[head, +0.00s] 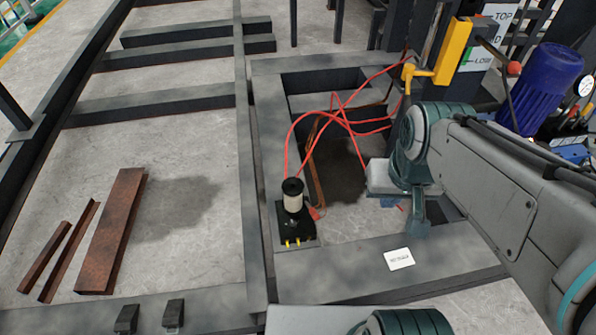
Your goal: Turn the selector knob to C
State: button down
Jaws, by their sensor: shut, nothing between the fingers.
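I cannot make out a selector knob or a letter C for certain in the head view. A small black box (295,228) sits on the grey frame left of centre. On it stands a cream cylinder (293,203) with a black top, and two yellow pieces show at its front. My gripper (418,228) points down to the right of the box, over the near right part of the frame opening, apart from the box. Its fingers are together with nothing between them.
Red cables (340,118) loop above the opening. A white label (399,259) lies on the near beam. A yellow lever (425,72), a blue motor (545,88) and a gauge (584,86) stand at the right. Rusty bars (112,230) lie on the clear floor at left.

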aim_at(292, 225)
jog(key=k, duration=1.65)
jog(key=u, duration=1.05)
jog(key=i, duration=1.7)
jog(key=z, duration=1.25)
